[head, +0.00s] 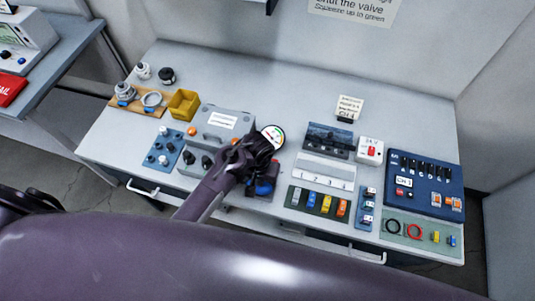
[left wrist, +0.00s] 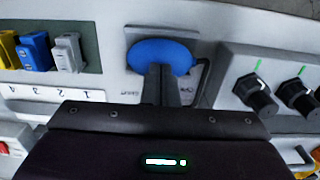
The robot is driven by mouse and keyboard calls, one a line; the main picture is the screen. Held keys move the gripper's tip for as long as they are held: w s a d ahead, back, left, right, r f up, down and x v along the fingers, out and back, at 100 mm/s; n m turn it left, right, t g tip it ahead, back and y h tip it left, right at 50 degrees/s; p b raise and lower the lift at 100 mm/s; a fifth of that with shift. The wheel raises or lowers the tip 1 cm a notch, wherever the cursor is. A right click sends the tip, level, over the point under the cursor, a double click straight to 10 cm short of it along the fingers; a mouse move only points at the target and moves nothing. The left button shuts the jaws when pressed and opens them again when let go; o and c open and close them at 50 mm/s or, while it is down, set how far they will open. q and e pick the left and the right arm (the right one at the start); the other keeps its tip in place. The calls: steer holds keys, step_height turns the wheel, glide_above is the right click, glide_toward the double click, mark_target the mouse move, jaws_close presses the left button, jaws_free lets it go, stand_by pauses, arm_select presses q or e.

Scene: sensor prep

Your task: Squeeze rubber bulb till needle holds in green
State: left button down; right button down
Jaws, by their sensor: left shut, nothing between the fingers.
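The blue rubber bulb (head: 265,187) is at the front middle of the table, partly covered by my left gripper (head: 257,163). In the left wrist view the bulb (left wrist: 150,52) is a wide blue oval on a grey base, with a dark tube at its right. The left gripper's fingers (left wrist: 161,72) are shut together with nothing between them, and their tips overlap the bulb's lower edge. I cannot tell whether they touch it. The round gauge (head: 273,135) stands just behind the gripper with a green part on its dial; its needle is too small to read.
A numbered strip (head: 323,173) and coloured connectors (head: 325,202) lie to the right. A dark blue panel (head: 425,183) is at far right, a yellow bin (head: 184,104) at left.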

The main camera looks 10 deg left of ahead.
arm_select(q)
steer(key=shift+f+b, duration=0.3)
steer(key=shift+f, duration=0.45)
steer(key=shift+r, duration=0.1)
stand_by(0.4)
step_height(320, 180, up, 2)
steer(key=p, duration=0.3)
steer(key=shift+r, duration=2.5)
